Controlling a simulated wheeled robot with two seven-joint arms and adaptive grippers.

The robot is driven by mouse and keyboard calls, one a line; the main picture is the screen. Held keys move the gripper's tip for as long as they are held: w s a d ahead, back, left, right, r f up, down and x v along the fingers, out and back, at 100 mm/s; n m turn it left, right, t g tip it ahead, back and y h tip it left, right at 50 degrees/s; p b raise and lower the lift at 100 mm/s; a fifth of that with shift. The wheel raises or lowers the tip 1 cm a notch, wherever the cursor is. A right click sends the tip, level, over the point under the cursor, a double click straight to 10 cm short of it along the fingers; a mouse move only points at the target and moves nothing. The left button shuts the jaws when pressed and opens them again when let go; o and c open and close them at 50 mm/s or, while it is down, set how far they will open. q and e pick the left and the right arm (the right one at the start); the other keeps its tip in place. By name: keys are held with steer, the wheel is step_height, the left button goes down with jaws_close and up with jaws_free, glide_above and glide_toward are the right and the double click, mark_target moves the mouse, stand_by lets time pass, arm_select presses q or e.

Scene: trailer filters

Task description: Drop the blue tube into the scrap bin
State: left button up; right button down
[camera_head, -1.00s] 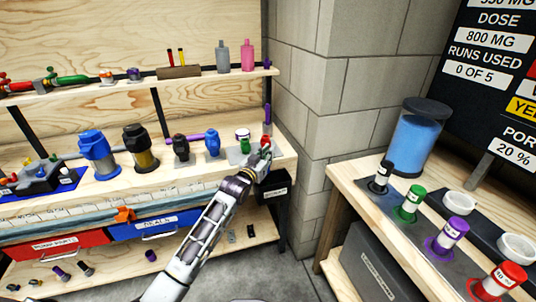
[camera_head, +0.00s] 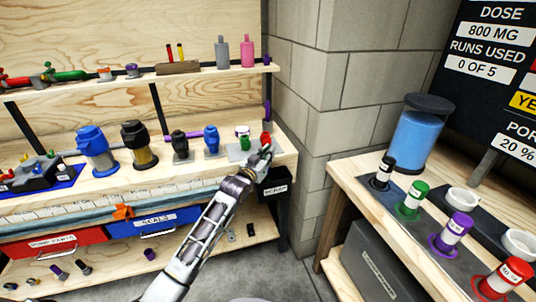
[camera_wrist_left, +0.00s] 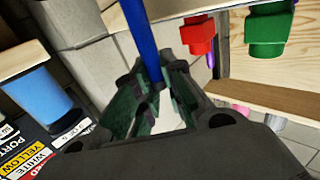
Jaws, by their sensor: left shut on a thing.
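The blue tube (camera_wrist_left: 142,38) is between the fingers of my left gripper (camera_wrist_left: 150,95) in the wrist view and runs out past the top edge of the picture. In the head view, my left gripper (camera_head: 264,155) is at the right end of the workbench, by the red and green fittings. The tube cannot be made out there. The black scrap bin (camera_head: 274,188) with a white label hangs at the bench's right end, just below my left gripper, partly hidden by the wrist. My right gripper is not in view.
The bench (camera_head: 130,181) carries a blue filter (camera_head: 96,152), a dark filter (camera_head: 138,147) and small fittings. A red fitting (camera_head: 266,139) stands close to my gripper. A block wall (camera_head: 315,100) rises to the right. A side table (camera_head: 350,170) holds coloured bottles.

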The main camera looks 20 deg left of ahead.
arm_select(q)
steer(key=o, duration=0.8)
steer(key=shift+s, duration=0.15)
steer(key=shift+s+a, duration=0.35)
steer(key=shift+s, duration=1.55)
steer(key=shift+s+a, duration=0.4)
steer(key=shift+s, duration=1.55)
steer(key=shift+s+a, duration=0.35)
steer(key=shift+s, duration=1.55)
